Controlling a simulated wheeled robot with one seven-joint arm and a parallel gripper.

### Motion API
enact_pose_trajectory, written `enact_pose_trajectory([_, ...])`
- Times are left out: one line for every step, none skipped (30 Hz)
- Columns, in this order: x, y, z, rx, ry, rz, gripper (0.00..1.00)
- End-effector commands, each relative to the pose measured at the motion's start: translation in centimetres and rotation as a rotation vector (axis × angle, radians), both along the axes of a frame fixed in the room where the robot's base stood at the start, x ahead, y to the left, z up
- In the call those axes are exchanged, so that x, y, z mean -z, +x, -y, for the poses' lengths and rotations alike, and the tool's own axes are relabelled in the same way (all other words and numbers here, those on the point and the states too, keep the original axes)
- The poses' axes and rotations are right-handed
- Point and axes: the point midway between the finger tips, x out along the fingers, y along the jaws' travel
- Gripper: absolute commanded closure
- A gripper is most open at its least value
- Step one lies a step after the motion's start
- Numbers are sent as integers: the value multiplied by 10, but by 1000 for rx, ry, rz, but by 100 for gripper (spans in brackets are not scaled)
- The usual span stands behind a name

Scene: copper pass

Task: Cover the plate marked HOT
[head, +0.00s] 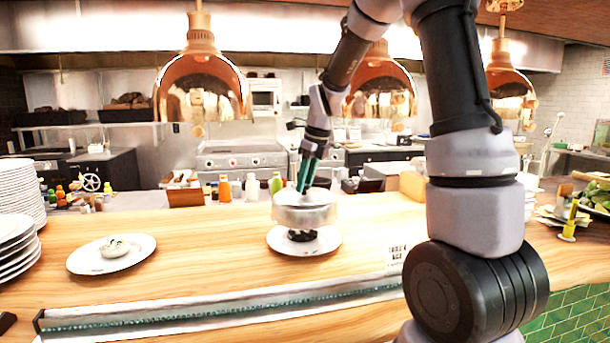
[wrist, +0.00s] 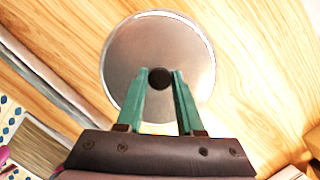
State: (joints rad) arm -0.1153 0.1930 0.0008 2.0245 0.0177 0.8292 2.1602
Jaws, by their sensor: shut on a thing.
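My gripper (head: 306,182) is shut on the dark knob of a round silver lid (head: 304,208). The lid is level and hangs above a white plate (head: 325,246) with dark food (head: 302,235) on it; the food shows below the lid's rim, with a gap. In the wrist view the green fingers (wrist: 160,78) pinch the knob of the lid (wrist: 135,50), which hides the plate. A second white plate (head: 82,262) with pale food stands uncovered at the left. A small white card (head: 397,257) stands right of the lidded plate; its print is too small to read.
Stacks of white plates (head: 22,190) stand at the far left. Copper lamps (head: 200,85) hang over the counter. A long metal rail (head: 220,313) runs along the front. Bottles (head: 250,187) stand behind. The wood between the plates is clear.

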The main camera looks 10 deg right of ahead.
Motion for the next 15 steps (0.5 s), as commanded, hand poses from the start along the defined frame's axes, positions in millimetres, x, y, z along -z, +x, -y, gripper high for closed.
enact_pose_trajectory([7, 0, 0, 1, 0, -2, 100])
enact_pose_trajectory([11, 0, 0, 0, -1, -2, 100])
enact_pose_trajectory([15, 0, 0, 1, 0, -2, 100])
enact_pose_trajectory([19, 0, 0, 0, -1, -2, 100])
enact_pose_trajectory([23, 0, 0, 0, 0, -3, 100])
enact_pose_trajectory([27, 0, 0, -1, 0, -3, 100])
enact_pose_trajectory([30, 0, 0, -1, -1, -2, 100])
enact_pose_trajectory([34, -1, 0, 0, -1, -2, 100])
enact_pose_trajectory([37, -1, 0, 0, -1, -2, 100])
enact_pose_trajectory([40, 0, 0, 0, 0, -1, 100])
enact_pose_trajectory([43, 0, 0, 0, 0, -1, 100])
enact_pose_trajectory([45, 0, 0, 0, 0, -1, 100])
enact_pose_trajectory([47, 0, 0, 0, 0, -1, 100])
enact_pose_trajectory([49, 0, 0, 0, 0, 0, 100])
enact_pose_trajectory([51, 0, 0, 0, 0, 0, 100])
